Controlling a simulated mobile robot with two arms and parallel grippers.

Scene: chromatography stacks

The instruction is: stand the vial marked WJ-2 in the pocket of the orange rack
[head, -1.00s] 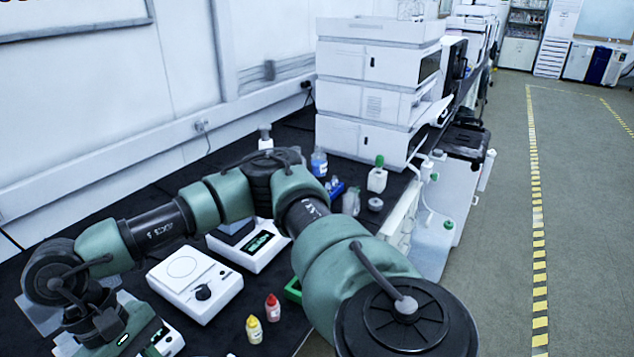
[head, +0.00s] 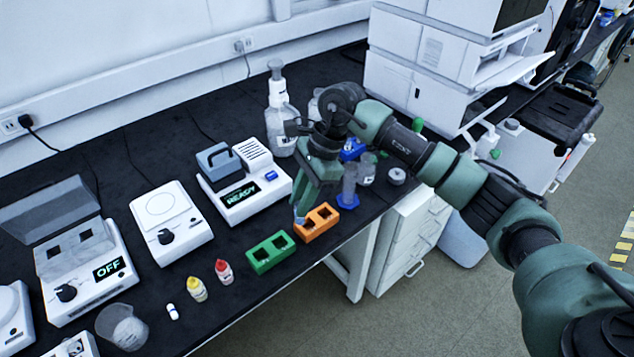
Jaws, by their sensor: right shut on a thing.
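My right gripper (head: 301,208) points down at the rack's left end. It is shut on a small pale vial (head: 299,220), mostly hidden by the fingers, with its lower end showing beside or over the rack's left end. I cannot tell whether it is in a pocket, and no mark on it is readable. My left gripper is not in view.
A green rack (head: 271,255) stands just left of the orange one. Red (head: 224,271) and yellow (head: 197,289) dropper bottles stand further left. A device reading READY (head: 243,190) is behind, and a blue-based stand (head: 348,199) is close on the right.

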